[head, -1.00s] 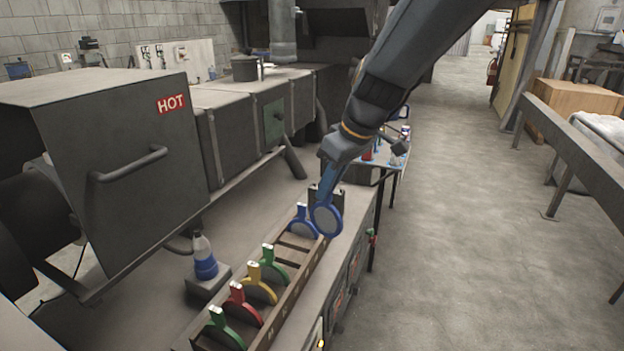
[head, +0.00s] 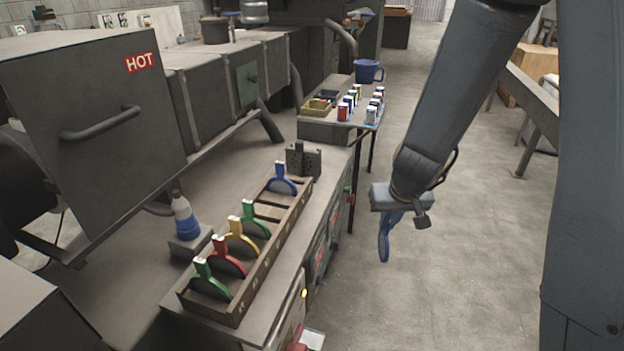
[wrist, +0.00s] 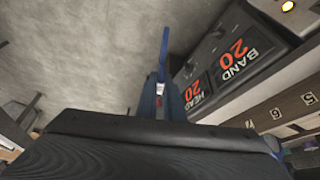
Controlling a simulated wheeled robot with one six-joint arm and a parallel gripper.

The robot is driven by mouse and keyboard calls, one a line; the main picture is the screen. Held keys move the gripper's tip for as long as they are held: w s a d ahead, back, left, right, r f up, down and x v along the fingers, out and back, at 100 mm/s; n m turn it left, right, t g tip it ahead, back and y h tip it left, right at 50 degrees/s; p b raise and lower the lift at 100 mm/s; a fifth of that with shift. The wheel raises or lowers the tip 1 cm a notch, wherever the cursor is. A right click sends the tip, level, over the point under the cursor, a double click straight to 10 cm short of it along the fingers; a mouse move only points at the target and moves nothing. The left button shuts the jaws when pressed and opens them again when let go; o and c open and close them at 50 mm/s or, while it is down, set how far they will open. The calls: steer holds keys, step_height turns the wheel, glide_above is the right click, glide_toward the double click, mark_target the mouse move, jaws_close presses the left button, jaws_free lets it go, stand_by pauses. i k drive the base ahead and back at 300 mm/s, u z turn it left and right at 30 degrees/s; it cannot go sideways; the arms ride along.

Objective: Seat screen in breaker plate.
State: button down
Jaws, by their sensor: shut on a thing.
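My gripper (head: 396,214) hangs over the open floor to the right of the bench, fingers down. It is shut on a blue-rimmed round screen (head: 384,244), seen nearly edge-on and hanging clear of everything. In the wrist view the blue screen (wrist: 165,50) is a thin upright strip beyond my fingers. A wooden rack (head: 262,270) on the bench holds other handled screens: two green, one red, one yellow and one blue (head: 283,184) at the far end. I cannot make out a breaker plate for certain.
A dark block with holes (head: 303,160) stands beyond the rack. A grey box marked HOT (head: 90,110) and a blue-white bottle (head: 185,220) are at left. A small table (head: 345,122) with a blue mug and several small cans stands behind.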

mark_target(303, 170)
steer(key=u, duration=0.05)
steer(key=k, duration=0.45)
steer(key=z, duration=0.7)
steer(key=i, duration=1.05)
steer(key=u, duration=0.4)
